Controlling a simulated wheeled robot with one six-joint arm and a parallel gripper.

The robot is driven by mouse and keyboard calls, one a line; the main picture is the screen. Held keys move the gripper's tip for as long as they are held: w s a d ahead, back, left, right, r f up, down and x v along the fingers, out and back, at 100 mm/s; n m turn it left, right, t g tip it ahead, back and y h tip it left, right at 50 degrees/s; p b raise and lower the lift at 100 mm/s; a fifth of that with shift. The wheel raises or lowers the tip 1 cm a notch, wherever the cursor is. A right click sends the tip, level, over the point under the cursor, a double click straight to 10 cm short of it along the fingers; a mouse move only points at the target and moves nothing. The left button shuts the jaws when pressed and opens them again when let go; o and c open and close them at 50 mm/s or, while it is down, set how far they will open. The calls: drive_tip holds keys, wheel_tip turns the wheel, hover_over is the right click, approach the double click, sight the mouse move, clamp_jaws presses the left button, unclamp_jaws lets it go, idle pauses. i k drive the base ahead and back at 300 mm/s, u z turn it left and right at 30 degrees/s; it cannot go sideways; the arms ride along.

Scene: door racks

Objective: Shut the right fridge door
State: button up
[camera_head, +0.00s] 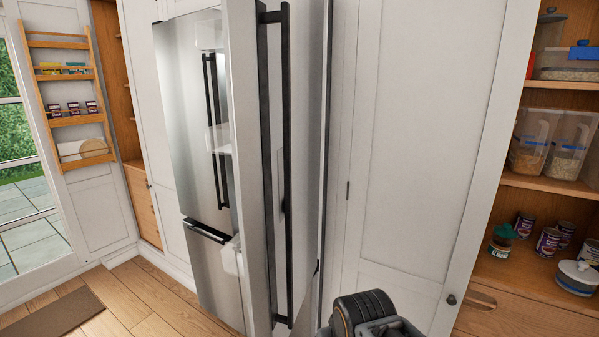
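The right fridge door (244,120) stands wide open, swung out towards me and seen nearly edge-on. Its long black vertical handle (284,160) is on the side facing right. Pale door bins (219,139) show on its inner side, at the left. The left fridge door (182,100) is brushed steel, with its own black handle (213,130), and looks shut. The fridge's inside behind the right door is hidden. A dark rounded part of my arm shows at the bottom, right of the door. My gripper's fingers are not in view.
A white cabinet door (405,150) stands right of the fridge door. Wooden shelves (560,185) with jars, tins and containers are at the far right. A wooden spice rack (68,90) hangs at the left. Wooden floor (150,310) lies clear at lower left beside a brown mat (55,318).

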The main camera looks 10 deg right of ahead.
sight(272, 50)
drive_tip(key=z, duration=0.05)
drive_tip(key=k, duration=0.5)
drive_tip(key=u, duration=1.25)
drive_tip(key=i, duration=0.65)
drive_tip(key=z, duration=1.1)
